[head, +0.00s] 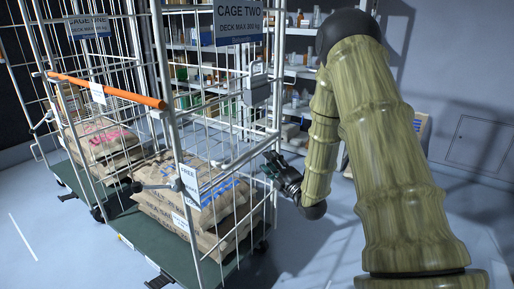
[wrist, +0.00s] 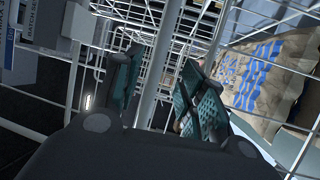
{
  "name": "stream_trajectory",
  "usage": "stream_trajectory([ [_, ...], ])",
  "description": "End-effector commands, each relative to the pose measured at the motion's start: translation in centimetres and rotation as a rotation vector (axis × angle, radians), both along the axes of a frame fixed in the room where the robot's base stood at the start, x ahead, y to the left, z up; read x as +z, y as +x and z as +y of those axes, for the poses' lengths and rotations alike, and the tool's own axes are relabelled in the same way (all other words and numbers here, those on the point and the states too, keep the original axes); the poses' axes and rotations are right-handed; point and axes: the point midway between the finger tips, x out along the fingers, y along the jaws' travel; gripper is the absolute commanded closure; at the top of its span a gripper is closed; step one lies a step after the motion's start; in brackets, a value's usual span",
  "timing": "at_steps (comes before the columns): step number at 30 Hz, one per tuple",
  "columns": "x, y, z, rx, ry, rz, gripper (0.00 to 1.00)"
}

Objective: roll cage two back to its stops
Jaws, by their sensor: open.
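Cage two (head: 172,95) is a tall wire roll cage on a dark green deck, with its name sign (head: 238,22) at the top. Paper sacks (head: 200,205) with blue print lie on its deck, and one sack (wrist: 265,80) shows in the wrist view. My gripper (head: 273,165) is at the cage's right side, at about sack height. In the wrist view my gripper (wrist: 160,75) is open, its fingers on either side of an upright white post (wrist: 158,65). I cannot tell whether either finger touches the post. I cannot make out the stops.
Cage one (head: 88,27) stands close on the left, holding sacks with pink marks (head: 103,140). An orange bar (head: 105,90) crosses the near side. A grey box (head: 257,88) hangs on cage two. Stocked shelves (head: 300,60) stand behind. The floor (head: 300,250) at front right looks clear.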

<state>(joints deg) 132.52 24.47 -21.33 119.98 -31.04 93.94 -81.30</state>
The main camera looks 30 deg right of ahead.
Motion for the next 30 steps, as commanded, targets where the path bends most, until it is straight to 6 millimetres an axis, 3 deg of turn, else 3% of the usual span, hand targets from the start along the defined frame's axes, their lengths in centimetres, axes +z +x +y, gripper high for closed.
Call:
stream_trajectory([
  [15,1.4,7.7,0.0,0.0,0.002,0.001,0.59],
  [21,1.6,8.9,0.1,0.001,0.003,0.002,0.59],
  [30,1.6,9.1,0.0,0.001,0.003,0.003,0.59],
])
